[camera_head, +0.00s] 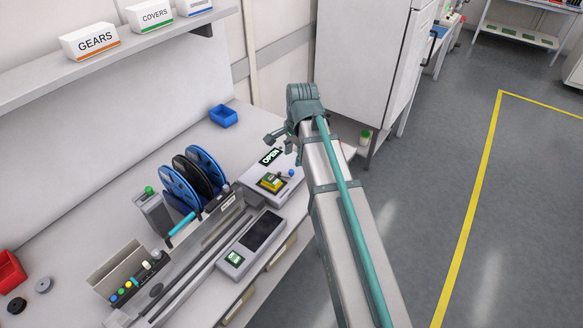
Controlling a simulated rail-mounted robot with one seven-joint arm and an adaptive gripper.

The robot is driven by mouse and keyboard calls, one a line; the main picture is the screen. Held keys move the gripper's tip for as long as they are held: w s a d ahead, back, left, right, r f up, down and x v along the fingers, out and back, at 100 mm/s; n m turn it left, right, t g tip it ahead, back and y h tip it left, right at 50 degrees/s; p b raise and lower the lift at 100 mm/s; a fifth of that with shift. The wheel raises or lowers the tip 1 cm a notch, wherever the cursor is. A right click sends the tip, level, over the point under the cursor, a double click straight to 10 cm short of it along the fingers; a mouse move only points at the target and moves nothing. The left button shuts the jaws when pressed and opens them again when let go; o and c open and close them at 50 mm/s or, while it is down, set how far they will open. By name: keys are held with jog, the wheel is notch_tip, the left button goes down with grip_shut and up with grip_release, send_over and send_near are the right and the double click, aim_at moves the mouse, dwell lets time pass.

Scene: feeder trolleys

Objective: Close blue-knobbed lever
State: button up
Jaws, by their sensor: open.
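The lever's blue knob (290,173) shows at the right side of a light grey machine unit (257,184) on the bench. A yellow and green part (272,182) sits just left of the lever. A dark sign (271,156) behind it reads "OPEN". My gripper (277,143) is open and empty, above and behind the unit near the sign. It is apart from the blue knob, which lies lower in the picture. The lever's lower end is too small to make out clearly.
Blue and black reels (180,187) stand left of the unit. A long feeder trolley with colored buttons (128,284) runs along the front. A blue bin (223,115) sits at the back of the bench. A white cabinet (362,60) stands behind my arm. The floor at right is clear.

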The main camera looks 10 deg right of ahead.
aim_at(292, 171)
jog(key=shift+w+a+f+p, duration=0.15)
jog(key=shift+f+p, duration=0.15)
jog(key=shift+f, duration=0.95)
jog(key=shift+w+f+p, duration=0.2)
jog(key=shift+f+p, duration=0.05)
jog(key=shift+f, duration=1)
jog(key=shift+w+a+f+p, duration=0.15)
jog(key=shift+f+p, duration=0.15)
jog(key=shift+f, duration=0.95)
jog(key=shift+d, duration=0.1)
jog(key=shift+c, duration=0.2)
grip_shut()
